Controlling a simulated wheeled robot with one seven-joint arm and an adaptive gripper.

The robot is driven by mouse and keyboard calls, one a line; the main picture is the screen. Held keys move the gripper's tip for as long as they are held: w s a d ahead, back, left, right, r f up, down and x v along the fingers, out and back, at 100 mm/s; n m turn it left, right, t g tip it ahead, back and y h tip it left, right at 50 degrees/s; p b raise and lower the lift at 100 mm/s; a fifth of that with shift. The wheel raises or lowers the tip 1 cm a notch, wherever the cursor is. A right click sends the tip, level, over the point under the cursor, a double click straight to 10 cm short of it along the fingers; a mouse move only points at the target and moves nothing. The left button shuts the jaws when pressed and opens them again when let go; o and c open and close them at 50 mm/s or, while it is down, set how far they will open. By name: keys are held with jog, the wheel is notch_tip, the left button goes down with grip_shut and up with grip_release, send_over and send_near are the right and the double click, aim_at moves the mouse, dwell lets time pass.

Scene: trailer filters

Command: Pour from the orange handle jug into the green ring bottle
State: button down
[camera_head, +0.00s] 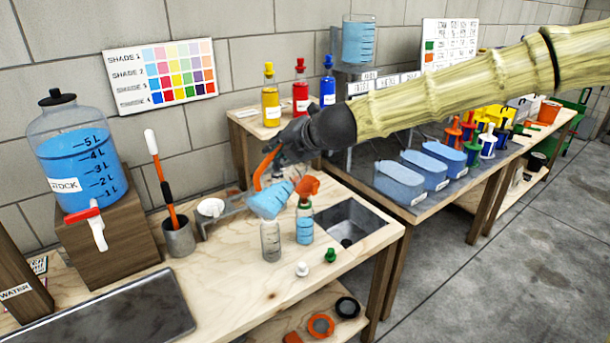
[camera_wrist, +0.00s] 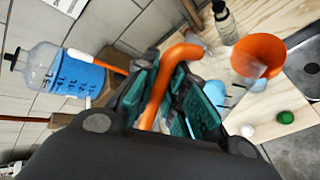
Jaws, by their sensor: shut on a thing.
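The jug (camera_head: 270,201) holds blue liquid and hangs tilted above the bench, its mouth side close to the orange funnel. Its orange handle (camera_head: 263,168) is between the fingers of my gripper (camera_head: 280,153), which is shut on it; the handle (camera_wrist: 180,55) also shows in the wrist view. The green ring bottle (camera_head: 304,228) stands upright with blue liquid inside, just right of the jug. An orange funnel (camera_head: 308,187) sits in its mouth; the funnel (camera_wrist: 258,58) shows in the wrist view too. I cannot tell whether liquid is flowing.
A clear bottle (camera_head: 270,241) stands left of the green ring bottle. A white cap (camera_head: 302,269) and a green cap (camera_head: 329,255) lie in front. A sink (camera_head: 350,221) is to the right. A stirrer cup (camera_head: 179,238) and large stock jar (camera_head: 72,155) stand left.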

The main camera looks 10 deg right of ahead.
jog(key=shift+a+r, duration=0.1)
jog(key=shift+r, duration=0.15)
jog(key=shift+d, duration=0.2)
jog(key=shift+w+p, duration=0.15)
jog(key=shift+p, duration=0.3)
jog(key=shift+r, duration=0.1)
jog(key=shift+w+d+r+p, duration=0.1)
jog(key=shift+w+p, duration=0.05)
jog(key=shift+p, duration=0.55)
